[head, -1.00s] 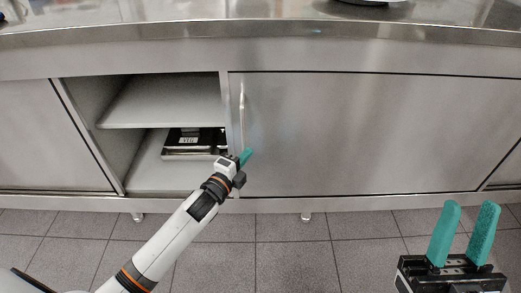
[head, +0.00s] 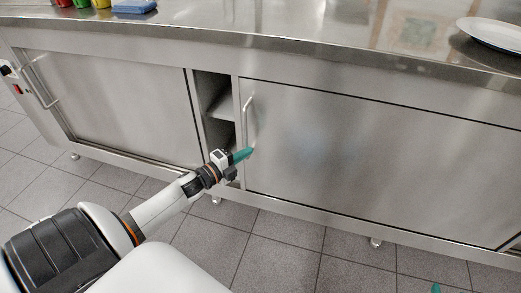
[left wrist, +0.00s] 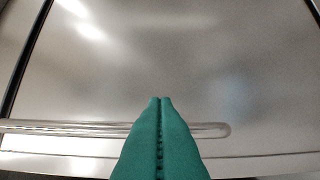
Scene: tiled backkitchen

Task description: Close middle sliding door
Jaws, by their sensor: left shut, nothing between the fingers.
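The middle sliding door (head: 370,150) is a brushed steel panel with a vertical bar handle (head: 247,118) near its left edge. A narrow dark opening (head: 214,125) stands between it and the left door (head: 115,105). My left gripper (head: 249,151) is shut and empty, at the lower part of the handle. In the left wrist view its teal fingers (left wrist: 160,102) cross in front of the handle bar (left wrist: 70,128), with their tips past it towards the door face. I cannot tell if they touch. Of my right gripper only a teal fingertip (head: 436,288) shows at the bottom edge.
A steel counter (head: 260,38) runs above the doors, with a white plate (head: 495,32) at right and a blue item (head: 135,6) at left. A shelf (head: 222,104) shows inside the opening. The tiled floor (head: 280,250) in front is clear.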

